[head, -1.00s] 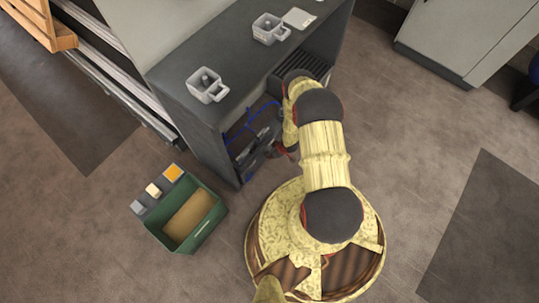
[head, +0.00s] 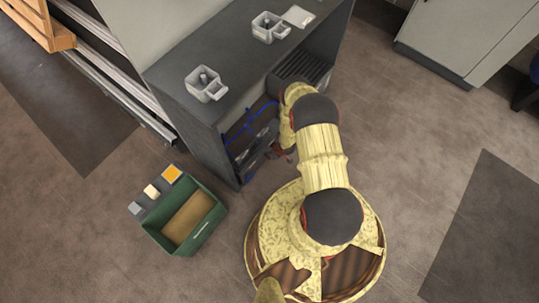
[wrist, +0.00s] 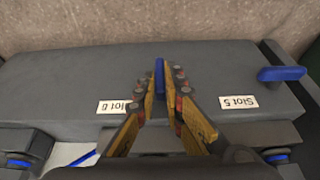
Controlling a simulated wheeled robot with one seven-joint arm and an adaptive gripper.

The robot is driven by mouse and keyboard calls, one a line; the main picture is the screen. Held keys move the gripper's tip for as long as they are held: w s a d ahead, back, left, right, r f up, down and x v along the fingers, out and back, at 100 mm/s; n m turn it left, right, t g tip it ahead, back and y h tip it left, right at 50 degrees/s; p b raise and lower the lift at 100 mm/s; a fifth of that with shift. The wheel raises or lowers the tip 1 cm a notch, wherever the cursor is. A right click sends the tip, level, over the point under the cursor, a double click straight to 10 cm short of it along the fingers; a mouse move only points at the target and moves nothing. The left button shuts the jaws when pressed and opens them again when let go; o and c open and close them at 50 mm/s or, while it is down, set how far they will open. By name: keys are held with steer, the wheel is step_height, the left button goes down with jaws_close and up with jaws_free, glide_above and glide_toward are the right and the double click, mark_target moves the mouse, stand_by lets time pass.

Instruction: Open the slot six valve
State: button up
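The slot six valve's blue handle (wrist: 159,75) stands at the middle of the wrist view, its narrow shape running up and down the picture. My gripper (wrist: 160,88) has its fingertips close together on either side of this handle and looks shut on it. The slot six label (wrist: 112,106) lies just left of the fingers, upside down and partly covered by the left finger. In the head view my arm reaches into the open side of the dark cabinet (head: 168,97), where the gripper is mostly hidden.
A second blue handle (wrist: 282,74) by the slot 5 label (wrist: 239,102) points sideways, at the right. A green bin (head: 208,235) stands on the floor left of my base. Two grey cups (head: 205,84) stand on the cabinet top. The floor to the right is clear.

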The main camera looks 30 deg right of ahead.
jaws_close()
steer(key=shift+d+y, duration=0.15)
steer(key=shift+y, duration=0.25)
steer(key=y, duration=0.2)
steer(key=m+g+y, duration=0.1)
steer(key=y, duration=0.1)
steer(key=d+g+y, duration=0.1)
steer(key=y, duration=0.1)
steer(key=shift+w+f+m+y, duration=0.3)
steer(key=shift+m+y, duration=0.1)
stand_by(0.4)
steer(key=shift+d+g+y, duration=0.1)
steer(key=shift+g+y, duration=0.2)
stand_by(0.4)
steer(key=o, duration=0.6)
jaws_free()
